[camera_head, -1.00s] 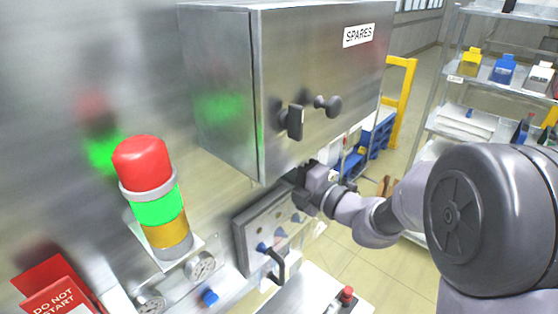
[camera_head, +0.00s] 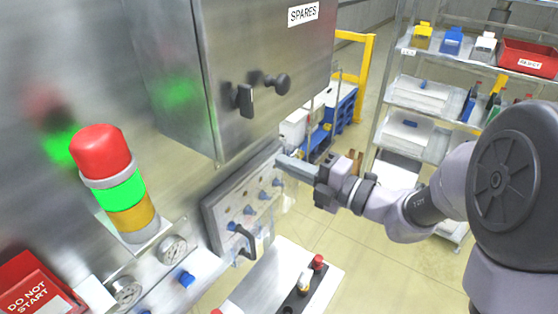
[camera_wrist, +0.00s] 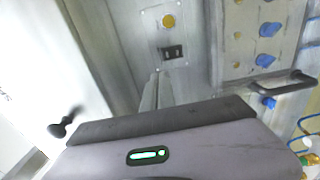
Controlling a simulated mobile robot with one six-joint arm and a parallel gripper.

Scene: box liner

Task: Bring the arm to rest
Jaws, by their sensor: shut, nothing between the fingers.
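My gripper (camera_head: 284,162) is at the end of my arm, which reaches in from the right in the head view. Its fingers point left, close to the board with blue knobs and below the lower right of the SPARES cabinet. I cannot tell whether they touch anything. In the wrist view the fingers (camera_wrist: 156,92) are together, with nothing seen between them. The steel SPARES cabinet (camera_head: 235,50) has its door closed, with two dark knobs on it.
The knob board (camera_head: 222,207) with a dark handle (camera_head: 244,240) is beside my gripper. A red-green-amber signal tower (camera_head: 115,180) stands at left. A shelf rack (camera_head: 387,110) with bins is behind my arm. Open floor (camera_head: 345,260) lies between the panel and my arm.

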